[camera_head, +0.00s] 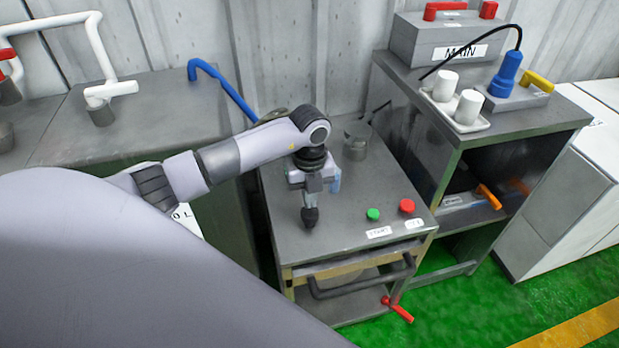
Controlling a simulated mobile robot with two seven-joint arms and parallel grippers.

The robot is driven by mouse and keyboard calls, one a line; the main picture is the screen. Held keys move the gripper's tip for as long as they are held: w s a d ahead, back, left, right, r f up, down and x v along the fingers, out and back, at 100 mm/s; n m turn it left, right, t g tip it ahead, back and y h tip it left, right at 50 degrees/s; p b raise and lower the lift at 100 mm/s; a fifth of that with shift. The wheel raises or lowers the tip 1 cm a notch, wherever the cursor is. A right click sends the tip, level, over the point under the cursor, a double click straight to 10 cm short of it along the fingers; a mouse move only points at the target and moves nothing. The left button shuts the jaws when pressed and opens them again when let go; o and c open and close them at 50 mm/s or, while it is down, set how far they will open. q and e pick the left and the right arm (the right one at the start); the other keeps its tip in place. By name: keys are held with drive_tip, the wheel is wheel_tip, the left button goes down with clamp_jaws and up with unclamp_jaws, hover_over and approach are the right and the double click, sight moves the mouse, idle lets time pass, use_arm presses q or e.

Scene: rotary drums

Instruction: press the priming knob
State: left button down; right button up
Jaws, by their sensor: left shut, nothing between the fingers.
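My left gripper (311,203) points straight down over the grey top of the middle cabinet (350,225). It is shut and empty. A small black, knob-like shape (310,217) shows right at the lower end of the fingers, at the cabinet top. I cannot tell whether it is the priming knob or the dark fingertips, or whether they touch. A green button (373,214) and a red button (407,206) sit near the front right of this top, to the right of the gripper, with white labels in front. My right gripper is not in view.
A blue bent pipe (222,88) rises at the left. The right bench bears a white tray with white cylinders (467,107), a blue plug (505,75) and a grey MAIN box (443,38). A red lever (398,309) sticks out low in front.

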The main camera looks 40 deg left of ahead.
sight(309, 212)
use_arm(q)
drive_tip(key=shift+f, duration=0.95)
drive_tip(key=shift+f+b, duration=1.2)
drive_tip(key=shift+f, duration=0.65)
drive_tip(key=shift+s+r, duration=0.1)
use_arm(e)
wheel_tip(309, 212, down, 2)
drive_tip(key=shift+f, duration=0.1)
